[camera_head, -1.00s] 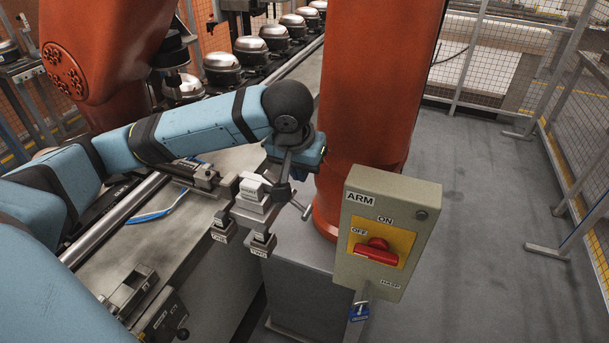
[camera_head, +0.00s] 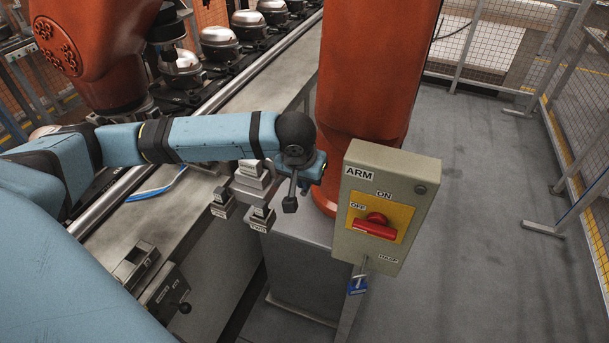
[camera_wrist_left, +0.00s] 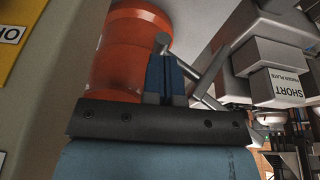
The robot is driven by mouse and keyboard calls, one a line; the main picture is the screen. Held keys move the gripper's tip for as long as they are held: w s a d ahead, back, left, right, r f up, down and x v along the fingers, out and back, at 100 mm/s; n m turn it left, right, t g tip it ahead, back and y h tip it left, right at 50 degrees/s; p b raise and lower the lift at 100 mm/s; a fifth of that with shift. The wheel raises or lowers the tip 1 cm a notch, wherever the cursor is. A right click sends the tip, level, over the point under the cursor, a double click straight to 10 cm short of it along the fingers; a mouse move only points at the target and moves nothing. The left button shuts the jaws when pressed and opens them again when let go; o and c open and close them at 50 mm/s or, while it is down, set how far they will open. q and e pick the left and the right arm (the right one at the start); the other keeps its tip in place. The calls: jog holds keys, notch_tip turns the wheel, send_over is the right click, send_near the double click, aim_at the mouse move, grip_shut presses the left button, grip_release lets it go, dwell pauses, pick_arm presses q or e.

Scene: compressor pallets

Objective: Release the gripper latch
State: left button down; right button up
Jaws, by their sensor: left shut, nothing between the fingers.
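My left gripper (camera_head: 312,166) is at the orange column, just left of the ARM switch box. In the left wrist view its blue fingers (camera_wrist_left: 165,78) are shut with nothing between them. A grey metal lever (camera_wrist_left: 211,72) with a rounded end is right beside the fingers; I cannot tell whether they touch. In the head view a dark lever with a knob (camera_head: 290,203) hangs below my wrist. I cannot tell which part is the gripper latch. My right gripper is not in view.
Labelled metal blocks (camera_head: 252,171) stand left of my gripper; one reads SHORT in the wrist view (camera_wrist_left: 278,86). The ARM switch box (camera_head: 409,205) has its red handle (camera_head: 374,230) and a blue padlock (camera_head: 357,285) below. Grey floor (camera_head: 490,230) at right is clear.

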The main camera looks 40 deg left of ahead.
pick_arm(q)
jog(key=shift+d+r+p, duration=0.1)
jog(key=shift+p, duration=0.35)
jog(key=s+d+r+p, duration=0.1)
jog(key=r, duration=0.4)
jog(key=s+d+r+y+p, duration=0.1)
jog(key=s+d+r+p, duration=0.1)
jog(key=r, duration=0.4)
jog(key=shift+s+d, duration=0.15)
jog(key=shift+d, duration=0.1)
